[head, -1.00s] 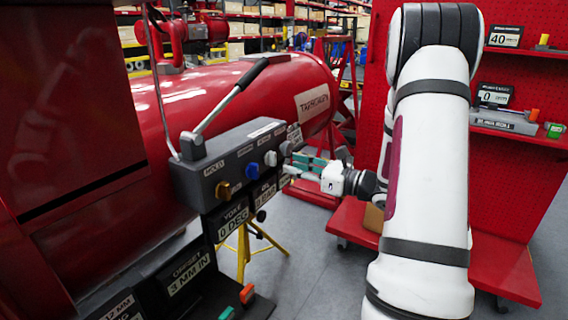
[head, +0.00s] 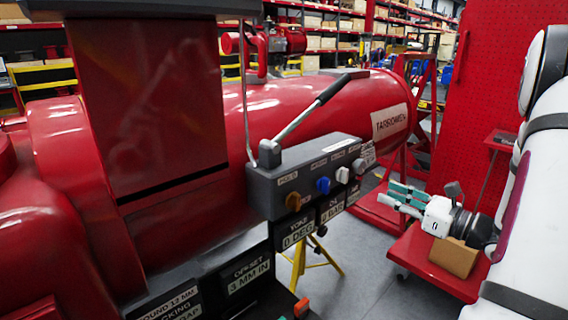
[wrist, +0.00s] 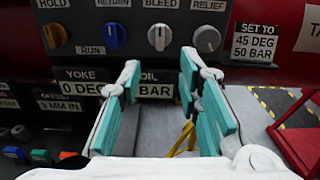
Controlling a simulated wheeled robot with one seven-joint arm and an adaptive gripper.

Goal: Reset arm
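My gripper (head: 388,193), with teal finger pads, is open and empty to the right of the grey control box (head: 318,172). In the wrist view my gripper (wrist: 160,76) has its fingers apart below the box's row of knobs. The row holds an orange knob (wrist: 55,36), a blue knob (wrist: 116,35) and two grey knobs (wrist: 159,37) (wrist: 207,40). No finger appears to touch a knob. The lever (head: 312,108) with a black grip slopes up to the right on top of the box.
The yoke display (head: 298,232) reads 0 DEG, and the oil display (wrist: 155,90) reads 0 BAR. A sign (wrist: 255,42) says 45 DEG, 50 BAR. The large red cylinder (head: 370,92) stands behind the box. A red cart (head: 425,262) carries a cardboard box (head: 452,258) below my gripper.

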